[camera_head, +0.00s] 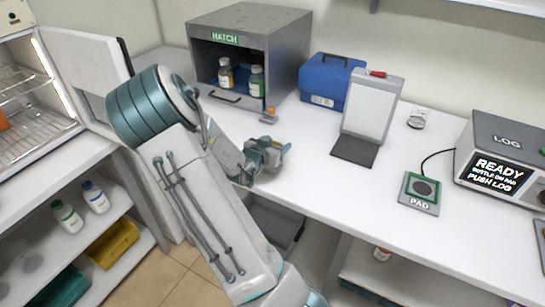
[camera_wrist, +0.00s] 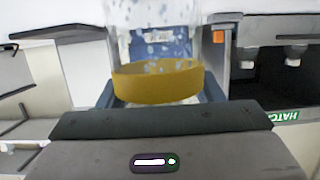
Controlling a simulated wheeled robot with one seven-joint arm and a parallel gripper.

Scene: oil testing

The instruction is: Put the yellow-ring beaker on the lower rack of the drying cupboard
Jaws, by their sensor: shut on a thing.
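The yellow-ring beaker (camera_wrist: 157,82) is clear with droplets on its wall and shows close up in the wrist view. My gripper (camera_wrist: 157,98) is shut on it around the yellow band. In the head view my gripper (camera_head: 272,154) is over the bench in front of the hatch box, and I cannot make out the beaker there. The drying cupboard (camera_head: 18,32) is at the far left, with its door (camera_head: 97,62) open. Its upper wire rack (camera_head: 18,84) and lower wire rack (camera_head: 36,140) show, partly cut off by the picture edge.
An orange thing (camera_head: 3,121) sits inside the cupboard at the left edge. The hatch box (camera_head: 275,40) holds bottles. A blue case (camera_head: 330,82), a white board (camera_head: 372,108), a pad (camera_head: 421,190) and a log device (camera_head: 495,150) stand on the bench. Bare bench lies right of my gripper.

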